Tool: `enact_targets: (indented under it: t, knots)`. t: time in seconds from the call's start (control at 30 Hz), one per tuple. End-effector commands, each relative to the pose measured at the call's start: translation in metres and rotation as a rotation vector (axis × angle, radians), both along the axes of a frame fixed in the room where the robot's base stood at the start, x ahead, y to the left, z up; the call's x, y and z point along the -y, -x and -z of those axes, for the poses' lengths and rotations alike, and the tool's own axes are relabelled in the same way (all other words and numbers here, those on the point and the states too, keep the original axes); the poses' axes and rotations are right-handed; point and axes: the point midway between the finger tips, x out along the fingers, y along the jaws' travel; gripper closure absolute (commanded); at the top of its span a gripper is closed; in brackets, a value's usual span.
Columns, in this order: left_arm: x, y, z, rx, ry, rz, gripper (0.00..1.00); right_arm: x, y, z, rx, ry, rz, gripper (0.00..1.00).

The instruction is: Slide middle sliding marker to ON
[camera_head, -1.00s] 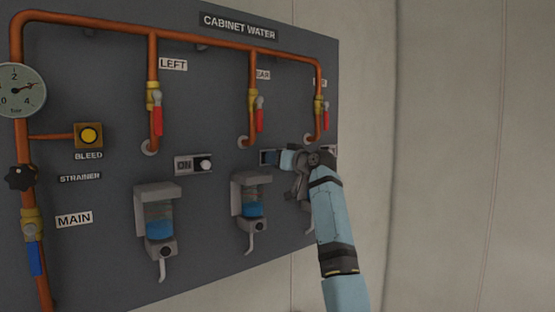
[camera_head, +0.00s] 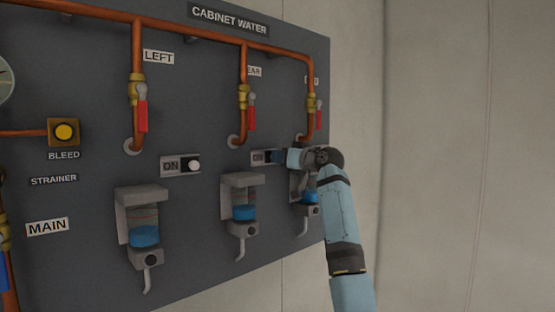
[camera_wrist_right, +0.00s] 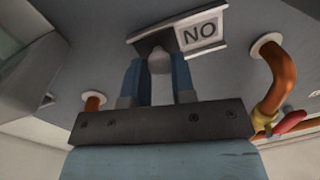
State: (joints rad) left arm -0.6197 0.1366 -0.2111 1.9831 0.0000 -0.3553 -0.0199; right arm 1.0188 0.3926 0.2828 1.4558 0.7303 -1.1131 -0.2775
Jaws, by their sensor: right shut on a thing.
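The middle sliding marker (camera_head: 257,157) is a small plate on the dark panel, below the rear pipe's outlet. Its ON label shows at its left end in the head view. In the right wrist view, the label (camera_wrist_right: 200,32) appears upside down, right of the fingers. My right gripper (camera_head: 276,157) reaches the marker from the right. Its two blue fingers (camera_wrist_right: 160,68) are shut on the pale knob (camera_wrist_right: 160,60), at the plate end beside the label. The fingers hide part of the plate in the head view. My left gripper is out of view.
The left sliding marker (camera_head: 180,165) shows ON with its white knob at the right. Bottles with blue liquid (camera_head: 240,212) hang below. Copper pipes and red-handled valves (camera_head: 251,117) are above. The right bottle (camera_head: 308,197) is partly behind my arm. A plain wall lies right.

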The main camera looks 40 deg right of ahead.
Motion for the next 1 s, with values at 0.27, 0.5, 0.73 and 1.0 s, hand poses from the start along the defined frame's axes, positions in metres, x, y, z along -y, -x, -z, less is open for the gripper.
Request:
enact_targets:
  t: [0.27, 0.5, 0.73, 1.0]
  knots:
    - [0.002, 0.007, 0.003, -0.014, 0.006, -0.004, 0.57, 0.002, 0.001, -0.002, 0.004, -0.001, 0.004, 0.5]
    - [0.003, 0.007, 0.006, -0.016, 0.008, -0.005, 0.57, 0.002, 0.005, -0.001, 0.005, 0.0, 0.004, 0.5]
    - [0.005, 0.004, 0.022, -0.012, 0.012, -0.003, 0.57, 0.01, 0.044, 0.003, 0.005, 0.003, 0.007, 0.5]
    - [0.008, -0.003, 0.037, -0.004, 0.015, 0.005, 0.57, 0.02, 0.104, 0.002, 0.006, 0.002, 0.006, 0.5]
